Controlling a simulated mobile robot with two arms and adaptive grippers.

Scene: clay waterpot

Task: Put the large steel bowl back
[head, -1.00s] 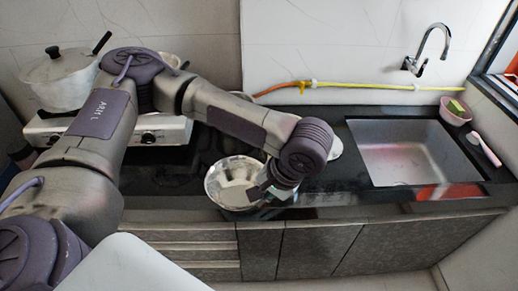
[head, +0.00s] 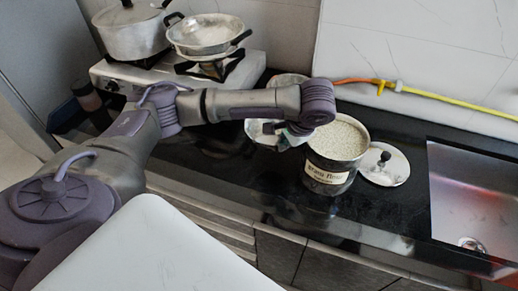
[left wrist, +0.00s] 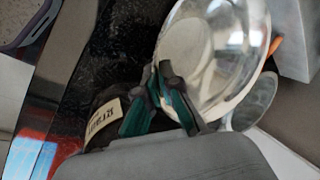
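The large steel bowl (head: 262,132) is partly hidden behind my left arm in the head view, left of the flour canister. In the left wrist view the shiny bowl (left wrist: 212,50) fills the upper middle. My left gripper (head: 292,134) is at its right rim. In the left wrist view the teal-padded fingers (left wrist: 160,74) come together at the rim and appear shut on it. The tips are partly hard to make out. I cannot tell whether the bowl touches the counter. My right gripper is not in view.
An open labelled canister (head: 330,172) stands close to the gripper, with its lid (head: 384,167) to the right. Another steel vessel (head: 288,80) is behind my arm. The stove (head: 240,72) holds a pan (head: 208,38) and pot (head: 135,38). The sink (head: 465,190) is right.

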